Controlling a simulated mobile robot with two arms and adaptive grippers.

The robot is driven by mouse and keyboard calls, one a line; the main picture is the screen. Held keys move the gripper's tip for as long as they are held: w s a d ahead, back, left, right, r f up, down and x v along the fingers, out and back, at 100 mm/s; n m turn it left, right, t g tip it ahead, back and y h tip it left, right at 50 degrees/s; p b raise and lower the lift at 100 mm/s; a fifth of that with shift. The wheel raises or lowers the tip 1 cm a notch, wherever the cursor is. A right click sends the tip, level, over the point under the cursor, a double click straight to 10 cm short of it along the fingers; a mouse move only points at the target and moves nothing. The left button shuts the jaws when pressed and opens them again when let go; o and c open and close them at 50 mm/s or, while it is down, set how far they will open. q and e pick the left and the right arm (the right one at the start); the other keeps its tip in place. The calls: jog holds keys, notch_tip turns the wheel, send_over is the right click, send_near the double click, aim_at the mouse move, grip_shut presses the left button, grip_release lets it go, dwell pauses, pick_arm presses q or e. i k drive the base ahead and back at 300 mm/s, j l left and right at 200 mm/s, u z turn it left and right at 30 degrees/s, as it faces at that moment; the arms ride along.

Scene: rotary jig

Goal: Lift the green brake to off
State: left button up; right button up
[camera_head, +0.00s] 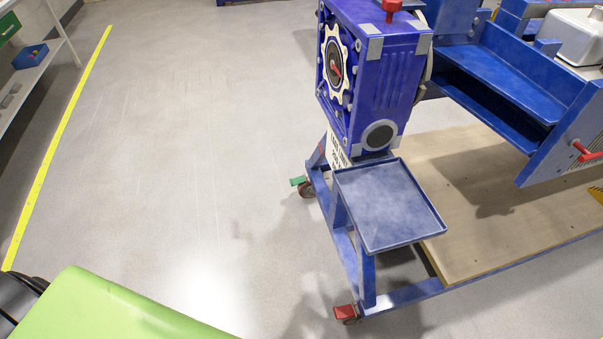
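The green brake (298,181) is a small green pedal on a caster wheel (307,190) at the left foot of the blue jig stand (341,220). It sticks out to the left of the wheel, close to the floor. At this size I cannot tell whether it is up or down. A red brake (344,311) sits on the nearer caster at the stand's front corner. Neither of my grippers is in view, and nothing touches the green brake.
A blue tray (390,205) juts from the stand beneath the blue gearbox (372,75). A wooden deck (480,235) lies to its right. The floor left of the stand is clear up to a yellow line (62,140). A light green surface (110,312) fills the lower left.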

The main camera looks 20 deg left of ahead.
aim_at(299, 180)
jog(key=z, duration=0.15)
jog(key=j+z, duration=0.4)
jog(key=j, duration=0.35)
jog(key=k+j+z, duration=0.1)
jog(key=j+z, duration=0.35)
jog(key=j, duration=0.3)
